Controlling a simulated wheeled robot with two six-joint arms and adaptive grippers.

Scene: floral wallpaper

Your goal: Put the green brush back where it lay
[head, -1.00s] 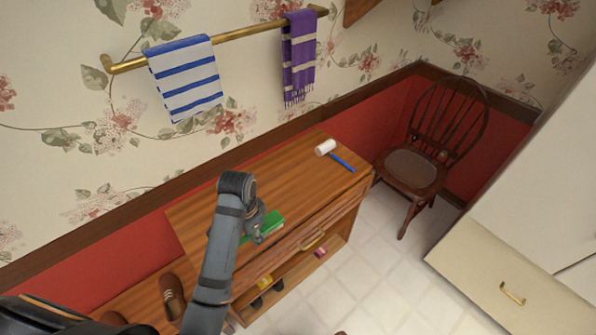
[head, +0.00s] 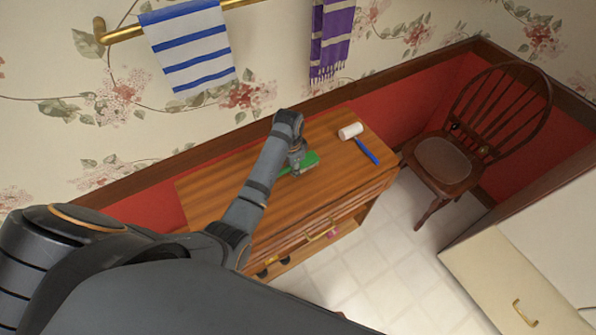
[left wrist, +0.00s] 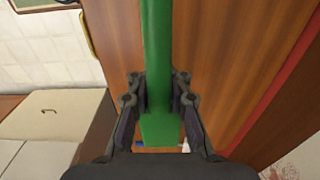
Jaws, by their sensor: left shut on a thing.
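The green brush (head: 310,160) is over the middle of the wooden cabinet top (head: 225,190) in the head view. My left gripper (head: 297,165) is shut on it. In the left wrist view the green brush (left wrist: 158,50) runs up the middle between the two fingers of my left gripper (left wrist: 159,103), which press on its sides. I cannot tell whether the brush touches the top or hangs just above it. My forearm and gripper hide part of the brush in the head view. My right gripper is not in view.
A tool with a white head (head: 350,131) and blue handle (head: 367,151) lies at the cabinet's right end. Striped (head: 188,50) and purple (head: 330,38) towels hang on a brass rail above. A wooden chair (head: 445,160) stands to the right. The cabinet top's left part is clear.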

